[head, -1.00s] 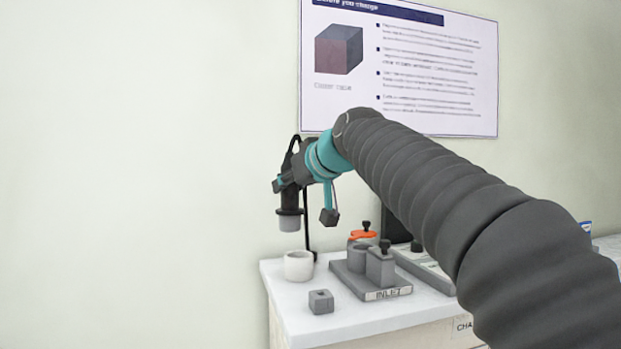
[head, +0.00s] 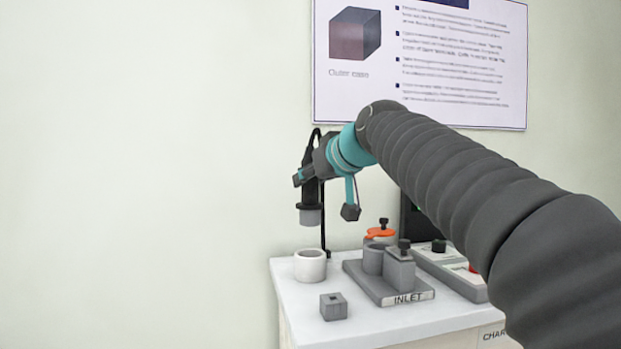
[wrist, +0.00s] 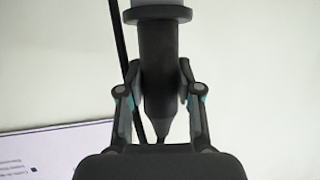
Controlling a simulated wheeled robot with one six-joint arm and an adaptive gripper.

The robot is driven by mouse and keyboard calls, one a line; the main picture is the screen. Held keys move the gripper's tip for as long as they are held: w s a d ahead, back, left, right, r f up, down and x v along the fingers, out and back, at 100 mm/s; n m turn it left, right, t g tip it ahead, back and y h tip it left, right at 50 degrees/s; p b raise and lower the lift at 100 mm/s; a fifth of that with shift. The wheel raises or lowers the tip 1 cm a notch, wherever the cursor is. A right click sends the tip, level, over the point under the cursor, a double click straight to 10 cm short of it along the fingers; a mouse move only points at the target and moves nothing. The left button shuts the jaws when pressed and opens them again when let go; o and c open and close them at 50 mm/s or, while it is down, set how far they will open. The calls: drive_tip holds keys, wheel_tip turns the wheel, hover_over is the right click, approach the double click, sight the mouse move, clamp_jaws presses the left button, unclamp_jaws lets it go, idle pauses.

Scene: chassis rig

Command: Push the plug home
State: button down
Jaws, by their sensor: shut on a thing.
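The plug (head: 311,215) is a black cylinder with a wider grey end pointing down. My gripper (head: 310,188) is shut on its black body and holds it upright in the air, above the white round cup (head: 310,267) and apart from it. In the wrist view, the fingers of my gripper (wrist: 160,85) close on both sides of the plug (wrist: 160,50); its far end is cut off by the top edge. A black cable hangs beside it. The inlet base (head: 378,290), marked INLET, carries a grey round socket (head: 373,260) and a grey block with a black knob (head: 400,268).
A small grey block with a square hole (head: 334,307) lies at the table's front left. An orange-topped part (head: 380,233) stands behind the socket.

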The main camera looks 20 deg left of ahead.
sight(315, 224)
drive_tip(key=shift+f+b, duration=1.95)
drive_tip(key=shift+f, duration=0.45)
drive_tip(key=shift+f+b, duration=1.85)
drive_tip(key=shift+f, duration=0.4)
drive_tip(key=c, duration=0.7)
unclamp_jaws()
drive_tip(key=v, duration=1.2)
